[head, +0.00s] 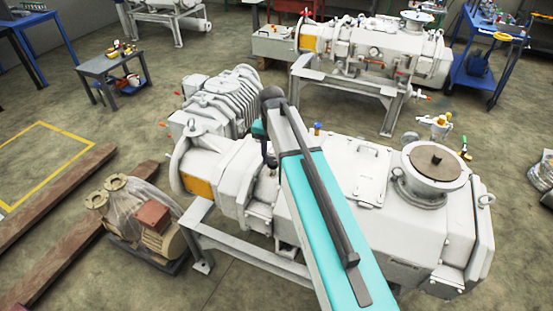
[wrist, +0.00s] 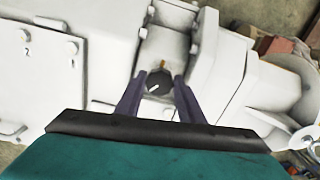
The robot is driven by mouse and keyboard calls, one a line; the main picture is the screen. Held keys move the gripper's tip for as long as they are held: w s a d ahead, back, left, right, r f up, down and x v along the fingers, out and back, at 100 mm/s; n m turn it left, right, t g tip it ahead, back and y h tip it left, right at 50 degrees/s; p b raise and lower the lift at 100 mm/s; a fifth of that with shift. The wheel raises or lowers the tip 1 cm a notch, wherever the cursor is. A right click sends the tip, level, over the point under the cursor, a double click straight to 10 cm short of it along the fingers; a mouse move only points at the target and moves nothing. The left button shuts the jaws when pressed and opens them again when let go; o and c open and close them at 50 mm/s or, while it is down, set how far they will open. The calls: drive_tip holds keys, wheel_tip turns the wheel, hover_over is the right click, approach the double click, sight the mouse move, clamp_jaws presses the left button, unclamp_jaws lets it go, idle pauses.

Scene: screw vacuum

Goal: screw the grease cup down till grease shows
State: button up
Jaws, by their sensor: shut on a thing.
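The grease cup (wrist: 157,84) is a dark round cap with a white line on it, in a recess of the white vacuum machine (wrist: 115,45) in the wrist view. My gripper (wrist: 158,79) is shut on the cup, one finger on each side. A small orange-brown spot (wrist: 163,64) shows just beyond the cap; I cannot tell whether it is grease or a fitting. In the head view my arm crosses the machine (head: 330,185) and hides the cup.
A flanged port (head: 436,165) stands on the machine's right end, and a ribbed unit (head: 222,98) sits behind its left end. A wrapped pump with a red box (head: 153,217) stands on the floor at left. Another machine (head: 375,45) is behind. Open floor lies around the stand.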

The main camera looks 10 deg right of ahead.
drive_tip(key=m, duration=0.7)
drive_tip(key=shift+w+d+r, duration=0.15)
drive_tip(key=shift+w, duration=0.1)
drive_tip(key=m, duration=0.3)
drive_tip(key=shift+m, duration=0.4)
drive_tip(key=shift+d+m, duration=0.1)
drive_tip(key=shift+m, duration=1.4)
drive_tip(key=shift+s, duration=0.1)
drive_tip(key=o, duration=1)
drive_tip(key=shift+s, duration=0.1)
drive_tip(key=shift+o, duration=0.3)
